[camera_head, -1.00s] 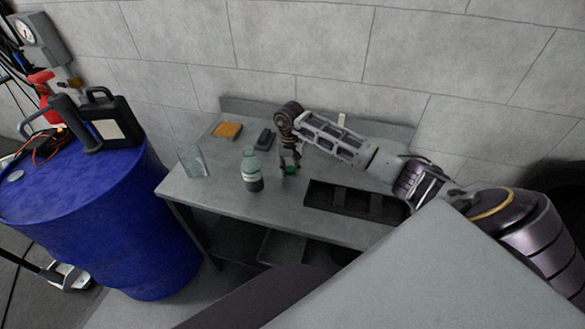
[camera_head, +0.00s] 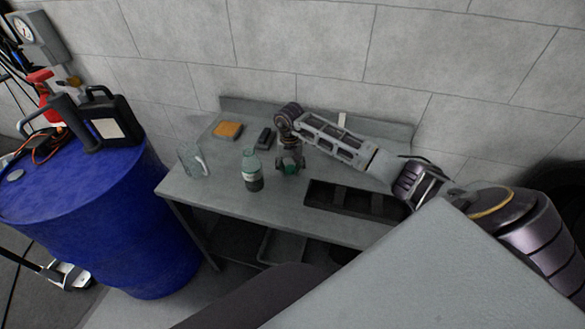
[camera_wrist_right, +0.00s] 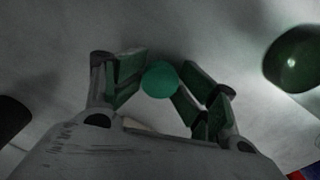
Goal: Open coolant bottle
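The coolant bottle (camera_head: 252,172), pale green with a dark label, stands upright on the grey workbench. Its dark green rounded top (camera_wrist_right: 295,58) shows at the right edge of the wrist view. My right gripper (camera_head: 290,165) is low over the bench just right of the bottle. Its fingers are spread. A small green round cap (camera_wrist_right: 160,78) lies between the fingertips in the wrist view, close to the right-hand finger; whether it touches is unclear. The bottle's mouth is too small to make out in the head view. My left gripper is not in view.
The workbench (camera_head: 225,195) also bears a clear container (camera_head: 188,160), an orange pad (camera_head: 227,130), a small dark block (camera_head: 265,138) and a black tray (camera_head: 350,202). A blue drum (camera_head: 100,220) with a black jug (camera_head: 108,120) stands to the left.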

